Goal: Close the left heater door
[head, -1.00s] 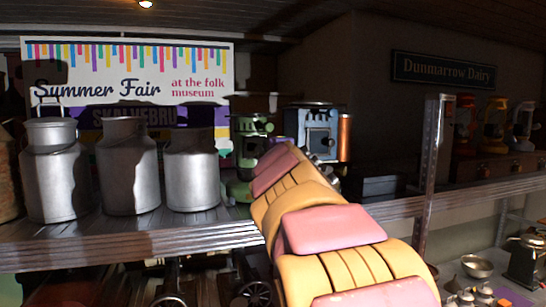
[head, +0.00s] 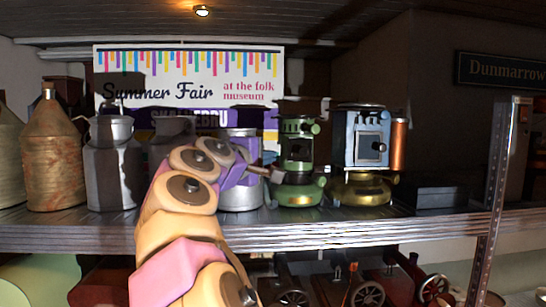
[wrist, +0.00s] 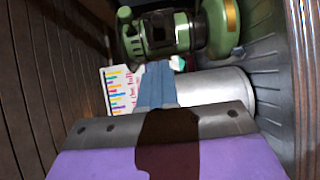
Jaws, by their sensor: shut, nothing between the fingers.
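The left heater is green (head: 298,153) and stands upright on the metal shelf, with a dark opening in its front. I cannot tell which part is its door or how far that stands open. In the wrist view the green heater (wrist: 160,33) appears sideways at the top. A blue heater (head: 365,140) with a brass base stands to its right. My gripper (head: 274,175) is shut and empty, just left of the green heater's lower body. In the wrist view its blue fingers (wrist: 157,83) are together, pointing toward the heater; contact cannot be told.
Metal milk churns (head: 113,165) and a rusty can (head: 55,152) stand left on the shelf (head: 400,224). A fair banner (head: 190,70) is behind. A shelf post (head: 497,190) rises at right. Model engines sit below.

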